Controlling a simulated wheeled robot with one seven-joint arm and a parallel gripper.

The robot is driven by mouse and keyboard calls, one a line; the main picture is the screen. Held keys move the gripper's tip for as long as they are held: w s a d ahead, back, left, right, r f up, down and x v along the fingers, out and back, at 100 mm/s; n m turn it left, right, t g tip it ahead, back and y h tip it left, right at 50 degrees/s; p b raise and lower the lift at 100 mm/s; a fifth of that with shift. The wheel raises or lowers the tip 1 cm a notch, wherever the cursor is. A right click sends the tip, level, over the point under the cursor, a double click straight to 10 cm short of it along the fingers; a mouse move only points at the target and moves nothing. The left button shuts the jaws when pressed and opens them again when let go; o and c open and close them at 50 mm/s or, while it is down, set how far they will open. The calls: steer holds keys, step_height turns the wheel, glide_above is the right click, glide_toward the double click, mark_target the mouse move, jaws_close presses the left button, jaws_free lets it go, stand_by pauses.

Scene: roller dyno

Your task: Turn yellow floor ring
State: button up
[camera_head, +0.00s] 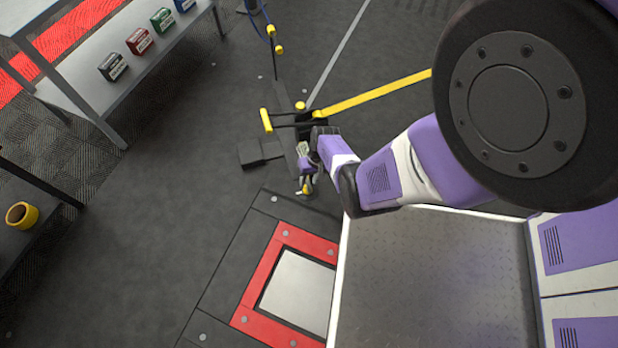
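A small yellow piece (306,187), which may be the floor ring, shows low beside the far edge of the dark floor plate. It is partly hidden by my gripper and too small to make out its shape. My gripper (304,168) is at the end of my purple and white arm, pointing down right over this piece. It appears to be at or very near it; I cannot tell whether they touch. The fingers are too small and covered to tell whether they are open or shut.
A dark stand with yellow-tipped bars (283,118) rises just beyond my gripper. A red-framed metal plate (298,292) lies in the floor nearer me. A shelf (110,90) with small boxes and a yellow cup-like thing (21,215) are at left. The grey floor between is clear.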

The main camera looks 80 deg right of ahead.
step_height(320, 180, up, 8)
steer(key=s+p, duration=0.1)
steer(key=p, duration=0.3)
steer(key=shift+s+d+f, duration=0.15)
steer(key=shift+s+d, duration=0.05)
steer(key=shift+d, duration=0.05)
